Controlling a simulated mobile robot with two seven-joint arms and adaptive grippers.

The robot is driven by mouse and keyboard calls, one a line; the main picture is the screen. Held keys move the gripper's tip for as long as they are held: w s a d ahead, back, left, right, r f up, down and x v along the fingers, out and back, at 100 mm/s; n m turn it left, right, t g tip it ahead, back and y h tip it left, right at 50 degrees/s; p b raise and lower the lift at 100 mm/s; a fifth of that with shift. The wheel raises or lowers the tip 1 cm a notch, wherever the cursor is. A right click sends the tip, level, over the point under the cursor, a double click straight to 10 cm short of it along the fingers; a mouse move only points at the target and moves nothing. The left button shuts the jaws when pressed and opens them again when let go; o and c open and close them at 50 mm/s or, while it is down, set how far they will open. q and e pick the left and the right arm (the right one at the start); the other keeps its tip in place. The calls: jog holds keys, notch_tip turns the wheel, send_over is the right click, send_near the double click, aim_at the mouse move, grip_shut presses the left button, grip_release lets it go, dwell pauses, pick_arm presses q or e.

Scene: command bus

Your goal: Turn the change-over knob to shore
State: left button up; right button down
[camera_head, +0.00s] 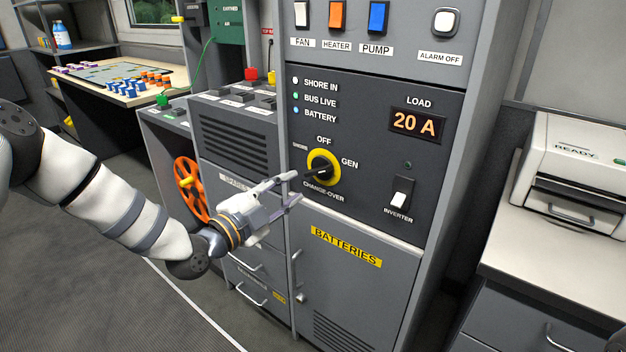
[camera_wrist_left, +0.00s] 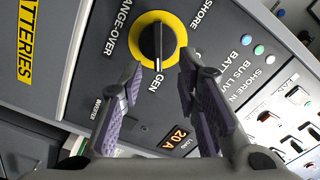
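The change-over knob (camera_head: 323,161) is a black handle on a yellow disc, on the dark panel of the grey cabinet. It also shows in the left wrist view (camera_wrist_left: 156,42), where the white line on its handle points to GEN. Contact cannot be told. My right gripper is not in view.
An inverter switch (camera_head: 402,192) and load display (camera_head: 416,122) sit right of the knob. Status lamps (camera_head: 296,96) are above it, with rocker switches (camera_head: 337,15) higher up. An orange reel (camera_head: 188,188) is beside my left forearm. A printer (camera_head: 575,175) stands on the right counter.

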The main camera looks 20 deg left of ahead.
aim_at(314, 174)
pick_arm(q)
jog(key=x, duration=0.4)
jog(key=b+x, duration=0.1)
jog(key=x, duration=0.2)
jog(key=shift+d+f, duration=0.1)
jog(key=shift+f, duration=0.2)
jog(key=shift+w+d+r, duration=0.15)
jog(key=shift+w, duration=0.2)
grip_shut()
